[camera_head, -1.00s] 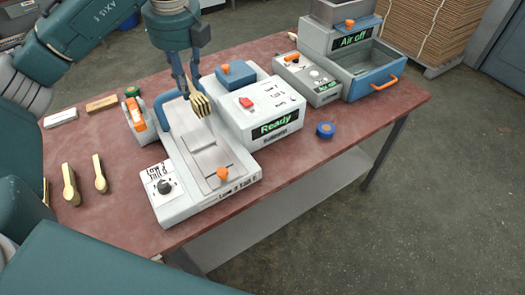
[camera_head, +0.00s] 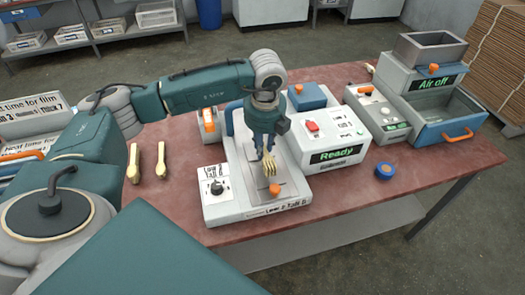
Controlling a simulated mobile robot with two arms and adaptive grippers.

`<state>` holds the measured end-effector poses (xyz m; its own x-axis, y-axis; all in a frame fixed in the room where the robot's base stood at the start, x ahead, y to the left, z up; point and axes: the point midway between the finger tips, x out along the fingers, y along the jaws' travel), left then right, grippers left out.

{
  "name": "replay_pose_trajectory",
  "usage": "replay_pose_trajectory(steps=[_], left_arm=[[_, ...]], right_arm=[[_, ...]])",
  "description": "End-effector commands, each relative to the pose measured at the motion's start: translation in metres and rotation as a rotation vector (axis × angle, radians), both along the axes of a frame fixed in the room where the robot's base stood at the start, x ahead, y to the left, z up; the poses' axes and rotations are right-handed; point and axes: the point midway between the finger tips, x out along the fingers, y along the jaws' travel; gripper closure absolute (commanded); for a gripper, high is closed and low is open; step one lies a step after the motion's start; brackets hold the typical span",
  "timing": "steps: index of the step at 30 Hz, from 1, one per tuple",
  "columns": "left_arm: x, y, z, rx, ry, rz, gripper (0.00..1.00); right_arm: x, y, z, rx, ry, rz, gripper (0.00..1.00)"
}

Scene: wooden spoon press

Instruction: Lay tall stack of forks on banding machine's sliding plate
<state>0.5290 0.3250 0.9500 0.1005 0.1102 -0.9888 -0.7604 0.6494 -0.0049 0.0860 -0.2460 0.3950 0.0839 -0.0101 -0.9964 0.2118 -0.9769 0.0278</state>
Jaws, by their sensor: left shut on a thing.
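My left gripper (camera_head: 267,150) is shut on a stack of wooden forks (camera_head: 267,165), tines pointing down toward the front. The stack is over the grey sliding plate (camera_head: 292,190) of the banding machine (camera_head: 225,212). I cannot tell whether the stack touches the plate. An orange knob (camera_head: 275,190) is just in front of the stack. The gripper hides part of the machine behind it. My right gripper is not in view.
Two wooden stacks (camera_head: 133,163) lie on the table (camera_head: 180,205) at the left. A white box reading "Ready" (camera_head: 338,154) stands close on the right. A blue roll (camera_head: 385,169) lies further right. The front right tabletop is clear.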

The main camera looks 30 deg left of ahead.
Motion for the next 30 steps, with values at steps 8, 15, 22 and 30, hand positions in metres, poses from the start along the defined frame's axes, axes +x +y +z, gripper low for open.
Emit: replay_pose_trajectory(steps=[8,15,22,30], left_arm=[[0.0,0.0,-0.03,0.0,0.001,0.0,1.0],[0.0,0.0,-0.031,-0.001,0.001,0.0,1.0],[0.0,0.0,-0.032,-0.001,0.001,0.0,0.6],[0.0,0.0,-0.031,-0.001,0.001,0.0,0.6]], right_arm=[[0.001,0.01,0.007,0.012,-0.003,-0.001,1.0],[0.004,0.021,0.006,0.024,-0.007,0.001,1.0],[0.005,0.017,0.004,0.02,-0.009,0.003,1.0],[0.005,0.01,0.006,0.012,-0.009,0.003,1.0]])
